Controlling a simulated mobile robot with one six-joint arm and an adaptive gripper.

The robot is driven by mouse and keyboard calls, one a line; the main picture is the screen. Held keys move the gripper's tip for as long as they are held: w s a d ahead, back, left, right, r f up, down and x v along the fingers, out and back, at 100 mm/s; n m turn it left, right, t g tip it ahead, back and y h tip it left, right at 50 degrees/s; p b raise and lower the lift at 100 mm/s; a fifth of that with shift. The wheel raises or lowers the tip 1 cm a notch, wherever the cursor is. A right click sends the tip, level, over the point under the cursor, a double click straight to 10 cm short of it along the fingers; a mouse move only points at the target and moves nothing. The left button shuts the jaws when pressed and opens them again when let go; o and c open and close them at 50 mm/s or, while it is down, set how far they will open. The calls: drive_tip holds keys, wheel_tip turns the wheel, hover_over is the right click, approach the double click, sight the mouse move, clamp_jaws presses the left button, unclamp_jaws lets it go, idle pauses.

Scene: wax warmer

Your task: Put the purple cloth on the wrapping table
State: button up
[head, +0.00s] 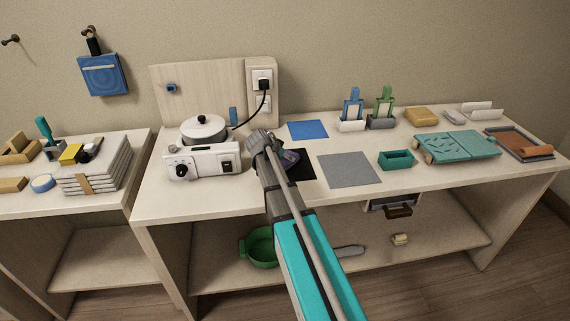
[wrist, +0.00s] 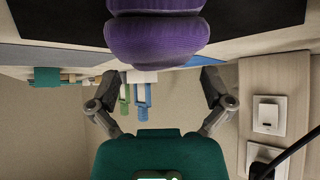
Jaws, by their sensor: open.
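The purple cloth (wrist: 155,38) is a rounded, folded bundle at the top middle of the wrist view, which looks upside down. In the head view the purple cloth (head: 290,157) shows only partly beside my gripper (head: 268,147), over the black mat (head: 302,168). In the wrist view my gripper (wrist: 160,90) is open, its two fingers wide apart, with the cloth beyond them and nothing held. I cannot tell whether they touch it. No surface is marked as the wrapping table; a second table (head: 90,205) stands at the left.
A white warmer with a lidded pot (head: 203,135) stands close left of my gripper. A grey mat (head: 348,170), blue mat (head: 308,129) and teal box (head: 396,160) lie to the right. A teal board (head: 457,147) is further right. The left table holds a white stack (head: 97,165).

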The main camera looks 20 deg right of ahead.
drive_tip(key=shift+b+x, duration=1.05)
drive_tip(key=shift+x, duration=0.8)
drive_tip(key=shift+s+a, duration=0.1)
drive_tip(key=c, duration=1)
drive_tip(key=shift+r, duration=0.2)
drive_tip(key=shift+c, duration=0.2)
wheel_tip(320, 180, up, 2)
drive_tip(key=p, duration=0.2)
drive_tip(key=shift+r+p, duration=0.15)
drive_tip(key=shift+p, duration=0.2)
drive_tip(key=s+a+r+p, duration=0.4)
drive_tip(key=s+r+p, duration=0.6)
drive_tip(key=s, duration=0.3)
drive_tip(key=shift+s+r, duration=0.15)
drive_tip(key=shift+s, duration=0.05)
